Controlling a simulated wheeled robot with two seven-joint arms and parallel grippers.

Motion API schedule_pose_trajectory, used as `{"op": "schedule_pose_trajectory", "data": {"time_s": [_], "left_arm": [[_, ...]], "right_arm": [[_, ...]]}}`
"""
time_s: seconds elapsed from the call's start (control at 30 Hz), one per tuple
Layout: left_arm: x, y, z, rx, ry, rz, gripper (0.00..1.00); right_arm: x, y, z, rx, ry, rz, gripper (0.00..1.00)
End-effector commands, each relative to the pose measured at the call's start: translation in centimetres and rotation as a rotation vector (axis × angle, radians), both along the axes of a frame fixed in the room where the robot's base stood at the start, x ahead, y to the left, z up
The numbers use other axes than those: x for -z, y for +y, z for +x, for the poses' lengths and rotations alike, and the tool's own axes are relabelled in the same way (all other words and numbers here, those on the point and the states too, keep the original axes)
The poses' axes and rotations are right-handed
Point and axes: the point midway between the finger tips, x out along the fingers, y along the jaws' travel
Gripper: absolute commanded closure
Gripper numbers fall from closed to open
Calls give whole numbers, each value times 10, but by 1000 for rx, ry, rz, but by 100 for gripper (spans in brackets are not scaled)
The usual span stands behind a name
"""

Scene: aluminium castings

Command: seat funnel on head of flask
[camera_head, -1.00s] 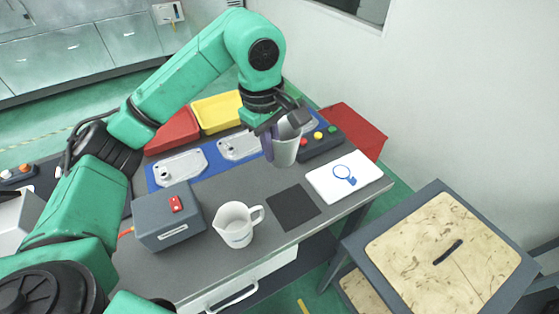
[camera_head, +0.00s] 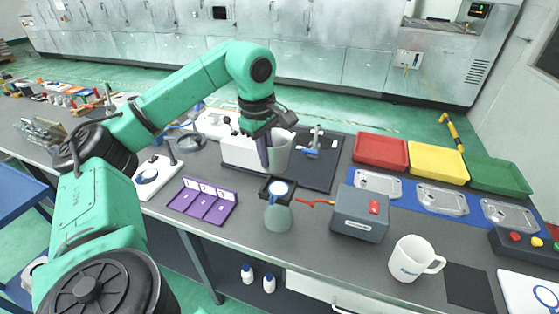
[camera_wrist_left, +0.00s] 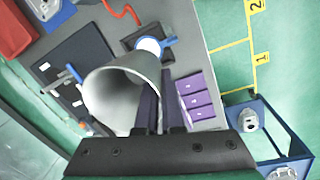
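The funnel (camera_head: 280,153) is a grey-white, open, tapered vessel. My left gripper (camera_head: 265,160) is shut on its side wall, with purple fingers; in the left wrist view the funnel (camera_wrist_left: 108,98) shows its wide mouth and the fingers (camera_wrist_left: 160,100) at its right wall. The flask (camera_head: 278,217) is grey-green with a pale blue-white round top and a dark square around the top. It stands at the table's front side, below the funnel in the head view. Its top (camera_wrist_left: 150,45) also shows in the left wrist view. The funnel is apart from the flask. My right gripper is out of view.
A grey-blue box (camera_head: 360,214) with a red switch stands right of the flask, with a white mug (camera_head: 412,258) beyond it. A purple tray (camera_head: 203,201) lies to its left. A white block (camera_head: 240,152) and dark board (camera_head: 325,170) lie behind.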

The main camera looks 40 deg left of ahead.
Motion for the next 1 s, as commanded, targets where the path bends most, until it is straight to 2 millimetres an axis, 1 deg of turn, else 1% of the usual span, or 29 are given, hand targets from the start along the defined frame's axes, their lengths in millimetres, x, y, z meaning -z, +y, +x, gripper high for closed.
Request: {"op": "schedule_pose_trajectory", "data": {"time_s": [0.37,0.4,0.73,0.83,1.0], "left_arm": [[0,0,0,10,0,2,100],[6,0,0,9,0,2,100],[46,0,1,9,-1,3,100],[54,0,1,9,-1,3,100],[58,0,1,9,-2,3,100]], "right_arm": [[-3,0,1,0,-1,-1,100],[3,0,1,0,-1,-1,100],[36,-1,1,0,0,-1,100],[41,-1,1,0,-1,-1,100],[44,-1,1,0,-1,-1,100]]}}
